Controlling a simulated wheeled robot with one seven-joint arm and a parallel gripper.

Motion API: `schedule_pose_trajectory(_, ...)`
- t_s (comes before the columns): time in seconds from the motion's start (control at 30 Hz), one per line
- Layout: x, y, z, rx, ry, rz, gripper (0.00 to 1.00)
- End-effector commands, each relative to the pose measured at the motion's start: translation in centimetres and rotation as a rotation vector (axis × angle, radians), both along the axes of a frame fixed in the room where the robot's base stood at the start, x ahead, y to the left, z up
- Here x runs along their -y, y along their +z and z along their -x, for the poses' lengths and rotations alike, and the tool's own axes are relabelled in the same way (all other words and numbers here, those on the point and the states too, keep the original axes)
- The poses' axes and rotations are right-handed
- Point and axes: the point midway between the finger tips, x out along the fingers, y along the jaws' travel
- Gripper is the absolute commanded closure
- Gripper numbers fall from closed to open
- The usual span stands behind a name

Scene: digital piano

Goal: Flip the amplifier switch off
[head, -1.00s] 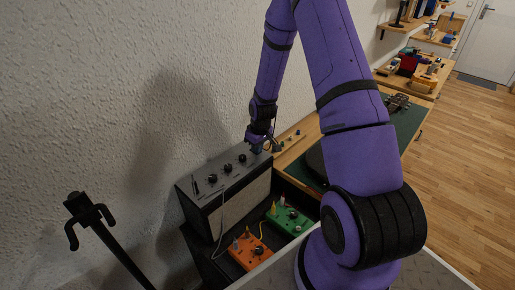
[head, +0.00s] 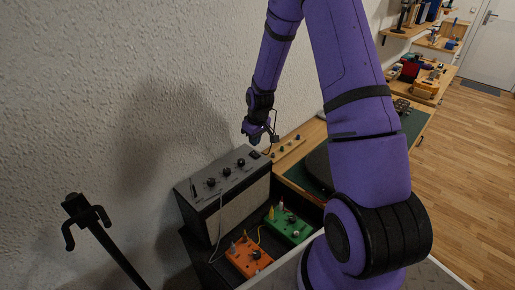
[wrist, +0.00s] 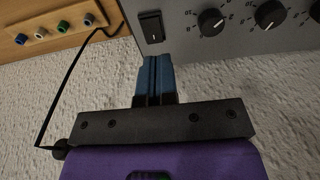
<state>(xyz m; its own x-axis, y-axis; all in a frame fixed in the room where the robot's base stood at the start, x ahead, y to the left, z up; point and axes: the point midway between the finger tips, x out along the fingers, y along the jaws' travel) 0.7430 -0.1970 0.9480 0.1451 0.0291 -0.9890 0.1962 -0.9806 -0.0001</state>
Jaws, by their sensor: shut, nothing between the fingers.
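The grey-topped amplifier (head: 232,211) stands against the wall in the head view, with black knobs along its top panel. Its black rocker switch (wrist: 151,27) shows in the wrist view at the panel's end, beside a knob (wrist: 211,22). The switch has a small pale mark; I cannot tell which way it is set. My gripper (wrist: 153,58) is shut and empty, its blue fingers together. In the wrist view the fingertips appear just below the switch, near the panel's edge. In the head view my gripper (head: 262,137) is above the amplifier's far right end, apparently clear of it.
An orange pedal (head: 247,257) and a green pedal (head: 288,227) with cables sit in front of the amplifier. A wooden strip with coloured pegs (wrist: 40,34) lies beyond its far end. A black stand (head: 105,240) is at the left. The textured wall is close behind.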

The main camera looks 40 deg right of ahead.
Motion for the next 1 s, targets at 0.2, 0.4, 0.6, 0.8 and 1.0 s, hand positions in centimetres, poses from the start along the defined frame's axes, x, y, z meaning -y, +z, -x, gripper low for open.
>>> schedule_pose_trajectory(0.2, 0.6, 3.5, 2.1, 0.0, -0.004, 0.001, 1.0)
schedule_pose_trajectory(0.4, 0.8, 6.1, 3.6, 0.0, -0.003, 0.001, 1.0)
schedule_pose_trajectory(0.6, 1.0, 7.5, 4.4, -0.002, -0.002, 0.0, 1.0)
schedule_pose_trajectory(0.8, 1.0, 7.8, 4.6, -0.002, -0.001, -0.001, 1.0)
schedule_pose_trajectory(1.0, 1.0, 7.8, 4.6, -0.003, -0.001, -0.001, 1.0)
